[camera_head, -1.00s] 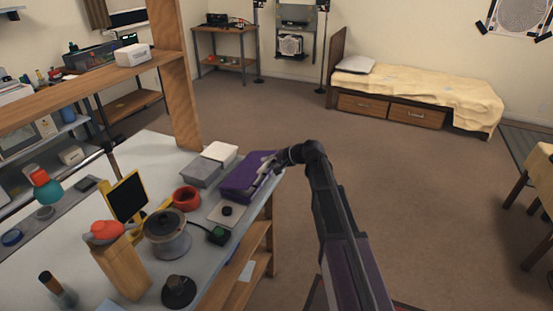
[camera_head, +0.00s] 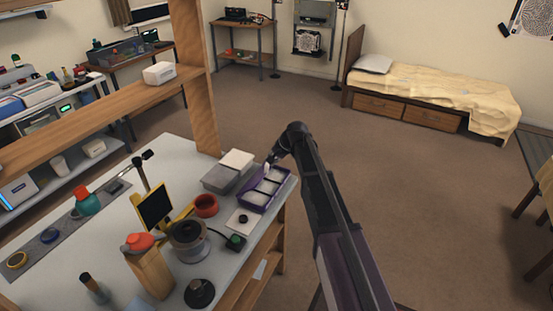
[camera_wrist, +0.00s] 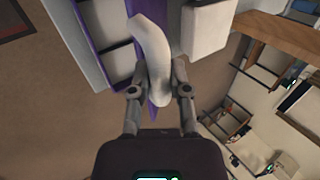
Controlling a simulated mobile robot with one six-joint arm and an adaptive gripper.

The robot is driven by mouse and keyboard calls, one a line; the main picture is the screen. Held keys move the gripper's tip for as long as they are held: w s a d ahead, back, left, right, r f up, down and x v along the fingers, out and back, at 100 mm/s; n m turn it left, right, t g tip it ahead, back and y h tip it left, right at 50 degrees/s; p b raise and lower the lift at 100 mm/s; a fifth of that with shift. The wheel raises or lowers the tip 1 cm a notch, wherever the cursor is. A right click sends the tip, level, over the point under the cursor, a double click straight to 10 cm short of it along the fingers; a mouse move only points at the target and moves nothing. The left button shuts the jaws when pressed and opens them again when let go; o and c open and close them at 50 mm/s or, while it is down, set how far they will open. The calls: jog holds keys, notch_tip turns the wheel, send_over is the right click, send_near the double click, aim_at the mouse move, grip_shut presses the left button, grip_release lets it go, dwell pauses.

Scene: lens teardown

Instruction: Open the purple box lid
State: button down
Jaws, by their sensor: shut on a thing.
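The purple box (camera_head: 253,208) stands at the back right edge of the workbench. Its top is open in the head view, showing several pale compartments. My gripper (camera_head: 269,168) is at its far side. In the wrist view my gripper (camera_wrist: 157,90) is shut on a curved white handle (camera_wrist: 152,45). Purple strips and grey compartments of the box (camera_wrist: 97,22) show behind and left of the handle. A small purple edge shows below the handle, between the fingers. The lid panel is not clearly seen, being edge-on or hidden by my arm and gripper.
A grey box (camera_head: 219,179) and a white box (camera_head: 237,160) stand just left of the purple box. A red ring (camera_head: 205,206), a pot-like grey spool (camera_head: 188,240) and a green-button device (camera_head: 235,242) are nearer. Open floor lies to the right.

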jog(key=shift+w+a+r+h+p, duration=0.3)
jog(key=shift+a+r+p, duration=0.15)
jog(key=shift+r, duration=0.1)
jog(key=w+a+g+h+p, duration=0.2)
jog(key=w+a+h, duration=0.3)
jog(key=a, duration=0.8)
jog(key=shift+w+a+g, duration=0.35)
jog(key=shift+w+g, duration=0.15)
jog(key=shift+w, duration=0.4)
jog(key=c, duration=0.6)
grip_release()
jog(key=shift+r+p, duration=0.1)
jog(key=shift+p, duration=0.2)
